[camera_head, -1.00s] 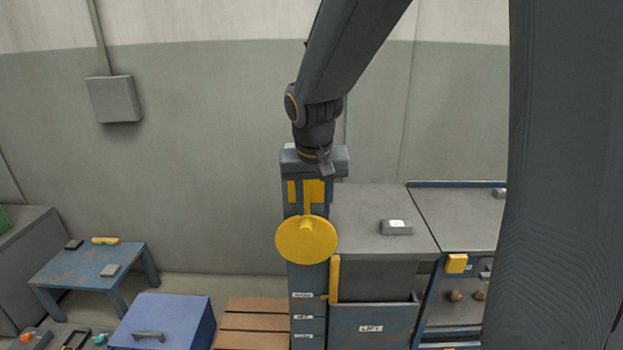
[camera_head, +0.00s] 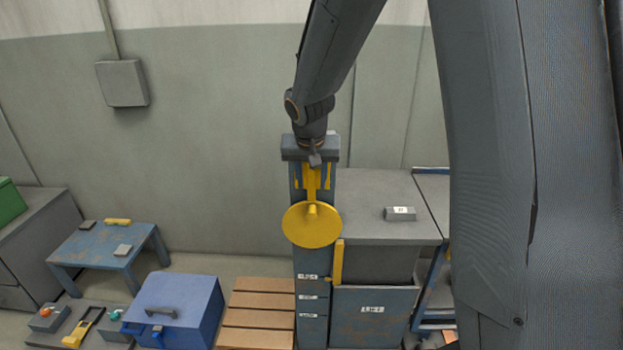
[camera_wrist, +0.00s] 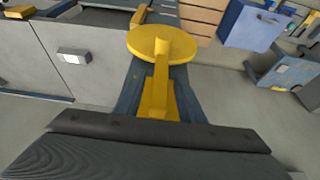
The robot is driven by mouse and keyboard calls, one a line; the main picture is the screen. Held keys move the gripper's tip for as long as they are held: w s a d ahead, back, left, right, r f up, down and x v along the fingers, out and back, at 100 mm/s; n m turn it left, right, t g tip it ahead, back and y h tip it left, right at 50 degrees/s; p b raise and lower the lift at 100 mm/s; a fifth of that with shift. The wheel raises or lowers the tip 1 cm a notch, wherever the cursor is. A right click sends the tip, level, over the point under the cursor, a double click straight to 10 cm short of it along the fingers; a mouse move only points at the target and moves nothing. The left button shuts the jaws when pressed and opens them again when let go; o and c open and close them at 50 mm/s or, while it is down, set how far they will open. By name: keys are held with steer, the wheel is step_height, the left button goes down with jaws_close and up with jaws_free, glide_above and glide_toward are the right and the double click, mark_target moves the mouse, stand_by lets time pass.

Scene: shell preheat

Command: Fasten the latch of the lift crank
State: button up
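The lift crank is a yellow round disc (camera_head: 311,225) with a yellow arm running up from its middle, on the front of a narrow blue column (camera_head: 311,265). Yellow strips flank the crank arm near the column's top. I cannot make out the latch separately. My gripper (camera_head: 314,156) is at the column's top, just above the crank arm. Its fingers do not show clearly, and I cannot tell whether it touches anything. In the wrist view the crank disc (camera_wrist: 161,44) lies beyond a dark bar that covers the arm's near end.
A grey-topped cabinet (camera_head: 372,215) with a small grey block (camera_head: 400,213) adjoins the column on the right. A yellow upright bar (camera_head: 338,262) stands beside the column. A wooden pallet (camera_head: 258,312), blue box (camera_head: 175,305) and low blue table (camera_head: 100,245) are left.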

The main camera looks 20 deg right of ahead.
jaws_close()
steer(key=shift+w+a+f+h+b, duration=0.1)
steer(key=shift+h+b, duration=0.2)
steer(key=shift+b, duration=0.4)
steer(key=h+b, duration=0.1)
steer(key=b, duration=0.2)
steer(key=shift+w+a+f, duration=0.1)
steer(key=shift+a+f, duration=0.05)
steer(key=n+g+h+b, duration=0.1)
steer(key=h+b, duration=0.2)
steer(key=b, duration=0.1)
steer(key=shift+a, duration=0.15)
steer(key=h+b, duration=0.1)
steer(key=h, duration=0.2)
steer(key=n+g+h+b, duration=0.1)
steer(key=h, duration=0.2)
steer(key=shift+a+f+n, duration=0.15)
steer(key=shift+f+n, duration=0.05)
steer(key=shift+n, duration=0.1)
steer(key=n+h+b, duration=0.1)
steer(key=h, duration=0.4)
steer(key=shift+f+n+g+h+b, duration=0.15)
steer(key=shift+n+g+h+b, duration=0.15)
steer(key=shift+n+h+b, duration=0.1)
